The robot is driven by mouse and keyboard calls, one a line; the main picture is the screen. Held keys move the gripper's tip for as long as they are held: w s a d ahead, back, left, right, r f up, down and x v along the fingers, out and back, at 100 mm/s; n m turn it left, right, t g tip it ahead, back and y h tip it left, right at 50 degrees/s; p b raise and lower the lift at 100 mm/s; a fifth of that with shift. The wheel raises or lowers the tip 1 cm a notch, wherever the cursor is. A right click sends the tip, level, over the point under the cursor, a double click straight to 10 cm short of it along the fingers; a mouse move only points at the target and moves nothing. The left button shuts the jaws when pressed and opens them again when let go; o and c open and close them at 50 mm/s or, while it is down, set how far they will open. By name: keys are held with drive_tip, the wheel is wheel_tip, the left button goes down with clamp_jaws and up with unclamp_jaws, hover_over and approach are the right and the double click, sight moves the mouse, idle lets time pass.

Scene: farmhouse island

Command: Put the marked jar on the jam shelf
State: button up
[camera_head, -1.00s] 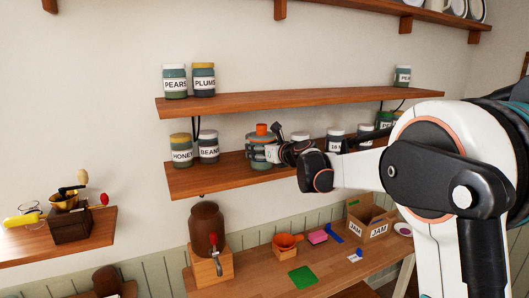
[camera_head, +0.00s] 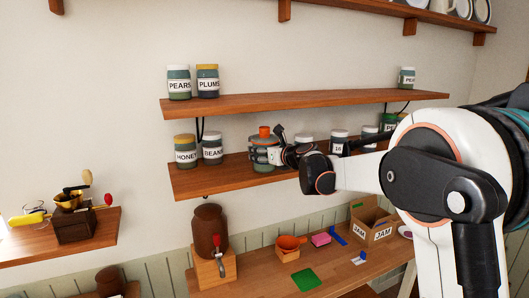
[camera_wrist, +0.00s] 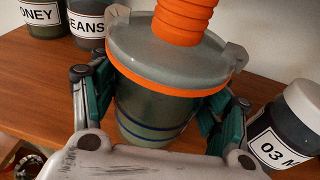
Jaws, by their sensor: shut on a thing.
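My gripper (camera_head: 271,158) is shut on a green jar (camera_wrist: 152,108) with dark blue rings, a grey lid, an orange rim and a ribbed orange top. Its fingers clasp both sides of the jar in the wrist view. The jar (camera_head: 264,149) is upright over the lower wooden shelf (camera_head: 222,180), right of the BEANS jar (camera_head: 212,150). I cannot tell whether its base touches the board. The upper shelf (camera_head: 290,101) carries PEARS (camera_head: 179,84) and PLUMS (camera_head: 207,82) jars at left. I see no shelf label.
A HONEY jar (camera_head: 186,152) stands left of BEANS. White-labelled jars, one marked 03 (camera_wrist: 288,122), stand right of the held jar. My arm hides part of the lower shelf's right end. Below, a bench holds a JAM box (camera_head: 372,222) and a brown crock (camera_head: 209,231).

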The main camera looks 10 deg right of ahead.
drive_tip(key=shift+f, duration=0.3)
drive_tip(key=o, duration=1.6)
drive_tip(key=shift+s, duration=0.1)
drive_tip(key=v, duration=1.2)
